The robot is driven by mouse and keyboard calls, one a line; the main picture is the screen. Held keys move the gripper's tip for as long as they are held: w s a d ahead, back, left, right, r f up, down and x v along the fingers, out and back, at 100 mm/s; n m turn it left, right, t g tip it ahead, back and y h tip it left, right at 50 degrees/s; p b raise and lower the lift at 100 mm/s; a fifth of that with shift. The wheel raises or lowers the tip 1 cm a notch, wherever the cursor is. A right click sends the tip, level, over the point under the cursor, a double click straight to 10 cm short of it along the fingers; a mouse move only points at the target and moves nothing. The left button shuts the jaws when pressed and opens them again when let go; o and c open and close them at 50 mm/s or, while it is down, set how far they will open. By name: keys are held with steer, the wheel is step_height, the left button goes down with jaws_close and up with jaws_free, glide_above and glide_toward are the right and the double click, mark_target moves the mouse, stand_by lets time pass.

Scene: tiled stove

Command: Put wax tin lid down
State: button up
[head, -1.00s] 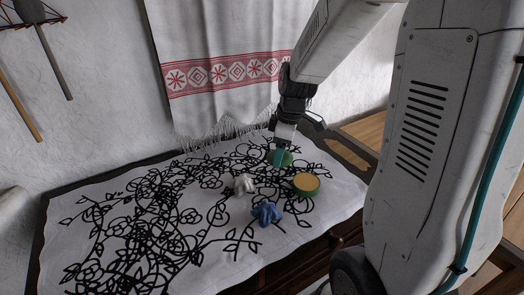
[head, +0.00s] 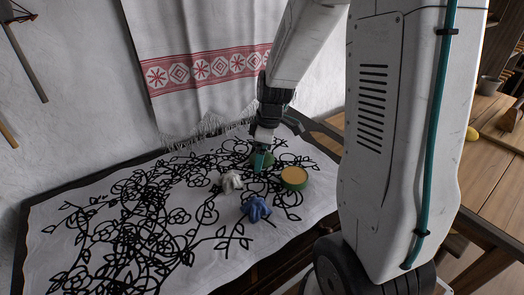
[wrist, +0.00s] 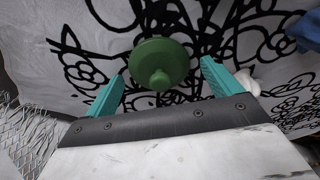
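The round green wax tin lid (head: 255,157) is on the patterned cloth, partly hidden behind my gripper (head: 262,160) in the head view. In the wrist view the lid (wrist: 160,58) shows its knob toward the camera. It sits between and beyond the teal fingertips of my gripper (wrist: 162,78), with a gap on both sides. The gripper is open and holds nothing. The open wax tin (head: 294,178), green with yellow-orange wax, stands on the cloth to the right of the lid and nearer.
A white lumpy figure (head: 231,181) and a blue one (head: 256,208) stand on the cloth (head: 85,225), left of and in front of the tin. A fringed towel (head: 205,75) hangs behind. The cloth's left side is free of objects. A wooden table (head: 495,190) is at right.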

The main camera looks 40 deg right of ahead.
mark_target(267, 158)
step_height(267, 158, up, 11)
steer(key=s+d, duration=0.1)
steer(key=s+a+r+m, duration=0.2)
steer(key=s+a+m, duration=0.1)
steer(key=s, duration=0.4)
steer(key=s+a+r+m, duration=0.2)
steer(key=s+a+m, duration=0.1)
steer(key=s, duration=0.4)
steer(key=s+a+r+m+h, duration=0.1)
steer(key=s+a+r+m, duration=0.2)
steer(key=s+a, duration=0.2)
steer(key=s, duration=0.2)
steer(key=shift+s, duration=0.4)
